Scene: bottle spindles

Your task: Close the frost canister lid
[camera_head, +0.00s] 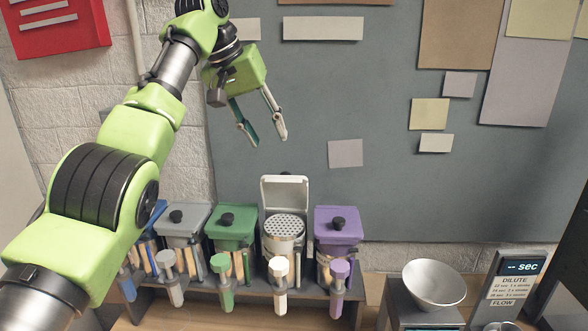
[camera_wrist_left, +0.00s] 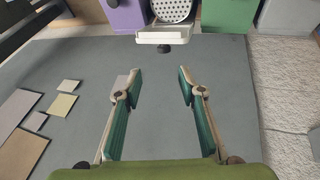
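The frost canister (camera_head: 284,229), white and grey with a perforated top, stands on the shelf between the green and purple canisters. Its white lid (camera_head: 285,191) is open and stands upright at the back of the rim. In the left wrist view the lid (camera_wrist_left: 166,35) shows edge-on with a dark knob, and the perforated top (camera_wrist_left: 172,9) is partly cut off. My left gripper (camera_head: 267,140) is open and empty, above the lid and apart from it. It also shows in the left wrist view with its fingers spread (camera_wrist_left: 158,86). My right gripper is not in view.
Closed blue, grey (camera_head: 183,222), green (camera_head: 231,222) and purple (camera_head: 337,223) canisters with dark knobs share the shelf. Handled tools hang in front. A metal bowl (camera_head: 434,283) and a timer display (camera_head: 517,278) stand at the right. A grey board (camera_head: 390,180) with papers is behind.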

